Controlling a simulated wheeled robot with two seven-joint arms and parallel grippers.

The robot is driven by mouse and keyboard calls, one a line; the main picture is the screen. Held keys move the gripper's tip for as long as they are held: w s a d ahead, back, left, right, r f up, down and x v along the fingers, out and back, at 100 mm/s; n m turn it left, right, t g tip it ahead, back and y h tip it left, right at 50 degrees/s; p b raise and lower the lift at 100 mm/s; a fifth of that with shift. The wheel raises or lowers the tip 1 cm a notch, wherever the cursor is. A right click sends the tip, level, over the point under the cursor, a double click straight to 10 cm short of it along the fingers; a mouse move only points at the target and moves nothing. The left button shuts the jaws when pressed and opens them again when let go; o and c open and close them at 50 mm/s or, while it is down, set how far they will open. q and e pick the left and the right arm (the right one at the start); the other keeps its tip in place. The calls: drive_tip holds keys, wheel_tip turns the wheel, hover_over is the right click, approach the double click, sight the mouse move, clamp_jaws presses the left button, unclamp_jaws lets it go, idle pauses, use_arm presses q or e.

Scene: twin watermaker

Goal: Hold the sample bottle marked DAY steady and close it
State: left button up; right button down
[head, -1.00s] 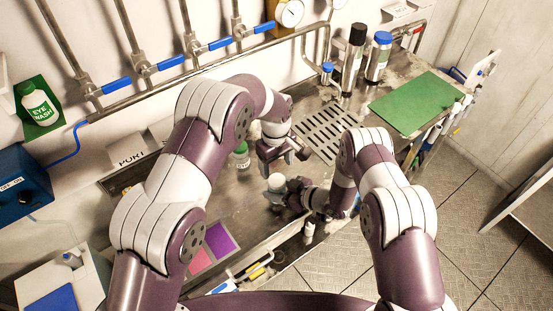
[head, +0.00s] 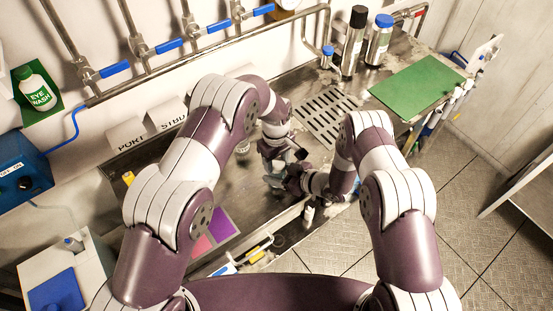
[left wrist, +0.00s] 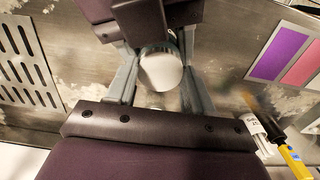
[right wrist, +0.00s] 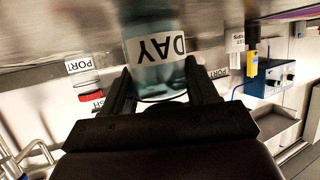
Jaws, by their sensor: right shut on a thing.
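The DAY bottle (right wrist: 155,62) is clear with a white label. It is between the fingers of my right gripper (right wrist: 162,88), which is shut on it. In the head view the bottle (head: 274,181) is mostly hidden by my grippers. A white cap (left wrist: 160,71) shows from above in the left wrist view, at the bottle's top. My left gripper (left wrist: 160,85) has one finger on each side of the cap, and looks open around it. How far the cap is screwed on cannot be told.
A drain grate (head: 326,116) and a green mat (head: 417,101) lie to the right on the metal bench. Tall bottles (head: 378,40) stand at the back. Purple and pink patches (head: 219,228) lie at the front left. Pipes run along the wall.

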use_arm(q)
drive_tip(key=m, duration=0.3)
drive_tip(key=o, duration=1.1)
drive_tip(key=shift+o, duration=0.2)
drive_tip(key=shift+r, duration=2.3)
drive_tip(key=shift+c, duration=0.3)
